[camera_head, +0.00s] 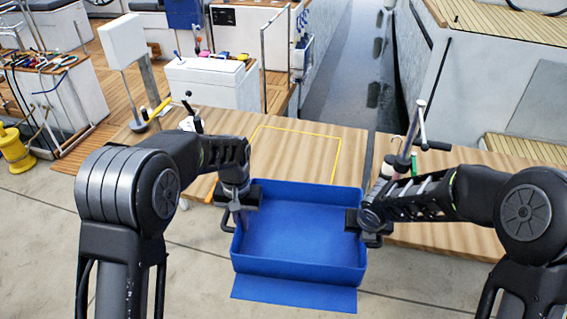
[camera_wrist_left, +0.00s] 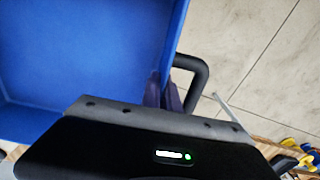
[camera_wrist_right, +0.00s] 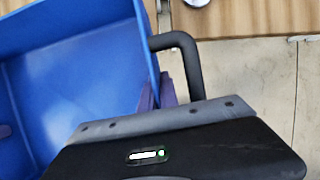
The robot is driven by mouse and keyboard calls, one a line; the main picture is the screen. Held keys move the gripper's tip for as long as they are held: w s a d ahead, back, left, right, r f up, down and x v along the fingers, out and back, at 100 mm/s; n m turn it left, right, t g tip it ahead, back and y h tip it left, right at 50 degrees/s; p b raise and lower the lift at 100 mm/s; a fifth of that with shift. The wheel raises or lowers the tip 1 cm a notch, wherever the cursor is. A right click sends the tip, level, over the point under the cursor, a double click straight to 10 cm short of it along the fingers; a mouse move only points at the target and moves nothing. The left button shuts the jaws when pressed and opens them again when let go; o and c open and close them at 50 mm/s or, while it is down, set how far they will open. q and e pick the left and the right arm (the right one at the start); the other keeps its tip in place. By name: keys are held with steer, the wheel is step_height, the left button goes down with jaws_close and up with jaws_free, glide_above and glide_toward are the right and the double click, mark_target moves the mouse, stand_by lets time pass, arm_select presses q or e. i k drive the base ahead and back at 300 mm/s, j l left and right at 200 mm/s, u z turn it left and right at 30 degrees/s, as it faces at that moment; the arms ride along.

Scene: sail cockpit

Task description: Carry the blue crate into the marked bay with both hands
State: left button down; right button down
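The blue crate (camera_head: 300,232) is an open, empty box in front of the wooden bench, roughly level. A black loop handle sticks out of each side. My left gripper (camera_head: 241,204) is at its left wall; in the left wrist view the fingers (camera_wrist_left: 163,92) straddle the wall beside the handle (camera_wrist_left: 203,78). My right gripper (camera_head: 362,222) is at the right wall; in the right wrist view its fingers (camera_wrist_right: 156,94) straddle the wall beside the other handle (camera_wrist_right: 188,58). The marked bay (camera_head: 338,160) is a yellow outline on the bench, its near part hidden by crate and left arm.
A blue flat surface (camera_head: 295,293) shows below the crate's near side. The wooden bench (camera_head: 440,225) runs across behind the crate. A winch-like post with a handle (camera_head: 404,160) stands right of the bay; a small black lever (camera_head: 188,103) stands at the left. The area inside the outline looks clear.

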mark_target(286, 165)
steer(key=i+j+z, duration=0.15)
steer(key=i+j, duration=0.25)
steer(key=i, duration=0.25)
steer(key=i+j+z, duration=0.1)
steer(key=i+j, duration=0.4)
steer(key=i+l, duration=0.05)
steer(key=i, duration=0.05)
